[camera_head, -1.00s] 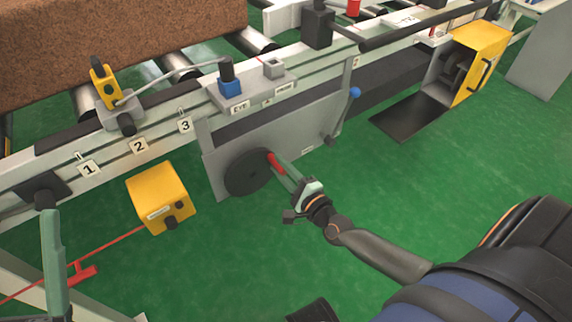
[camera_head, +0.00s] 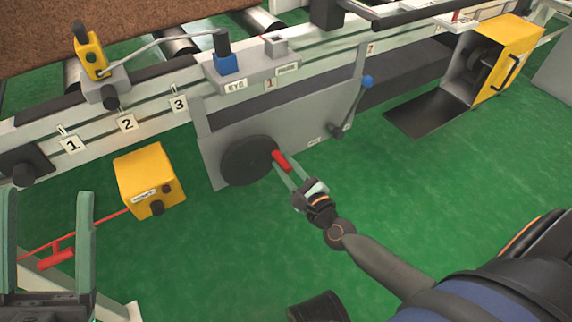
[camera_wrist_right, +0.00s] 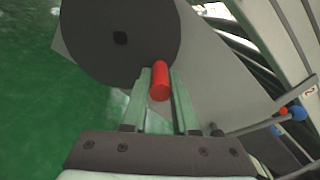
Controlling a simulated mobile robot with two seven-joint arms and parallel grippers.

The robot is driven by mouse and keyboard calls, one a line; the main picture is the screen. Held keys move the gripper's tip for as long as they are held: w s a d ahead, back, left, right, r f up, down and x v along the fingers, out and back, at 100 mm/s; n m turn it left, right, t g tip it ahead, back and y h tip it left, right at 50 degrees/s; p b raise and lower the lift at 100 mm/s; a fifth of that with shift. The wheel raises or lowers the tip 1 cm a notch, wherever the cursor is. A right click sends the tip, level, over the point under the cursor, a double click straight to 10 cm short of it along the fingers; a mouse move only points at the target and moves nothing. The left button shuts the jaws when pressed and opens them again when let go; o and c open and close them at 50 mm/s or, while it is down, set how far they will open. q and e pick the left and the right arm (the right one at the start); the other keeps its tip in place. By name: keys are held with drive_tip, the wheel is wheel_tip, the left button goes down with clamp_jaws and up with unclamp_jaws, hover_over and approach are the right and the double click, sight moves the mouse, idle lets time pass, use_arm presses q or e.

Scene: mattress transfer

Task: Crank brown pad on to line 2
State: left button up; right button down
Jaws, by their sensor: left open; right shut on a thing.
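The brown pad (camera_head: 40,35) lies on the rollers at the top left in the head view, partly out of frame. The line 2 label (camera_head: 127,123) is on the rail's front, between labels 1 (camera_head: 72,144) and 3 (camera_head: 179,104). The crank is a black disc (camera_head: 246,163) with a red handle (camera_head: 281,160), on a grey panel. It also shows in the right wrist view (camera_wrist_right: 120,35). My right gripper (camera_head: 285,165) is shut on the red handle (camera_wrist_right: 160,82), with a finger on either side. My left gripper (camera_head: 46,200) is open and empty at the lower left.
A yellow box (camera_head: 148,182) hangs below the rail, with a red cord and red handle (camera_head: 55,257) to its left. A blue-knobbed lever (camera_head: 355,100) and an open yellow box (camera_head: 500,60) are further right. A yellow sensor (camera_head: 90,50) stands on the rail. Green floor (camera_head: 250,250) is clear.

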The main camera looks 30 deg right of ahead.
drive_tip(key=shift+f, duration=0.1)
drive_tip(key=c, duration=0.7)
unclamp_jaws()
drive_tip(key=shift+s, duration=0.1)
drive_tip(key=s, duration=0.8)
drive_tip(key=s+d+p, duration=0.1)
drive_tip(key=s, duration=0.3)
drive_tip(key=shift+s, duration=0.2)
